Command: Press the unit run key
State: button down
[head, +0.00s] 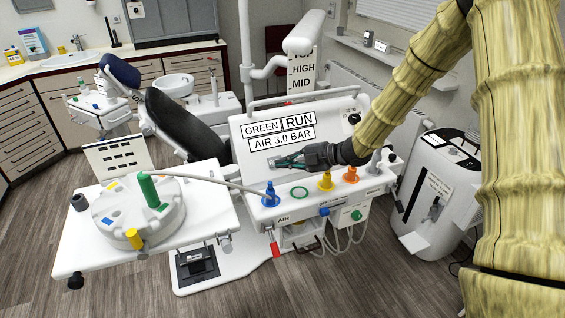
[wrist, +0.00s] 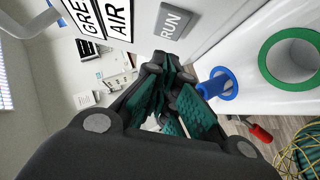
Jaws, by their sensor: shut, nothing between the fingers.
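A grey key marked RUN (wrist: 174,22) is on the white panel at the top of the wrist view. It stands apart from the large GREEN and AIR labels. In the head view I cannot make the key out; my arm may cover it. A large RUN label (head: 299,121) shows there on the sloped white panel (head: 240,150). My gripper (head: 277,163) is shut and empty in front of the panel, below the AIR 3.0 BAR label (head: 282,138). In the wrist view my gripper (wrist: 172,112) points past the key, and I see no contact.
Below the panel, a ledge holds a blue fitting (head: 269,197) with a hose, a green ring (head: 299,193), a yellow fitting (head: 325,182) and an orange one (head: 351,175). A white tray (head: 75,240) with a round drum is at left. A white cabinet (head: 432,185) stands at right.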

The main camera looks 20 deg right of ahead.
jog(key=b+v, duration=0.3)
jog(key=v, duration=0.6)
jog(key=shift+d, duration=0.15)
jog(key=shift+r, duration=0.1)
dwell(0.6)
